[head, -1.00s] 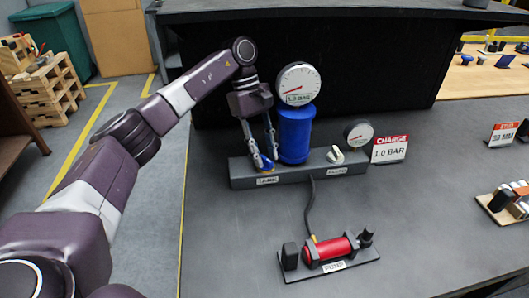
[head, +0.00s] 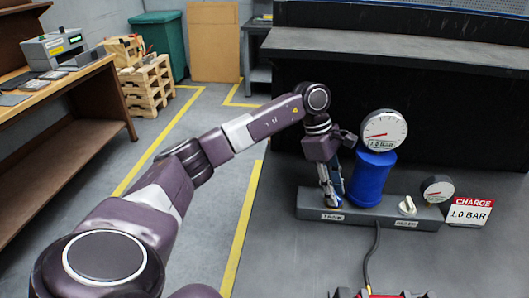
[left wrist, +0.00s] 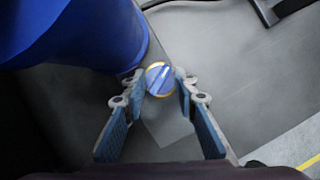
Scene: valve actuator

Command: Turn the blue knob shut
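The blue knob (left wrist: 158,79), with a yellow rim and a pale stripe across it, shows in the left wrist view. It sits on the grey manifold block (head: 368,210), by the "TANK" label (head: 332,217), and is mostly hidden by the fingers in the head view. My left gripper (head: 331,198) points down over it. In the left wrist view the two fingers (left wrist: 158,88) stand apart on either side of the knob, with small gaps visible; I see no firm grip. My right gripper is not in view.
A blue tank (head: 371,178) with a large gauge (head: 384,130) stands close beside my left gripper. A white knob (head: 407,205), a smaller gauge (head: 437,189) and a "CHARGE 1.0 BAR" sign (head: 470,212) are to the right. A black hose (head: 369,255) runs to the front.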

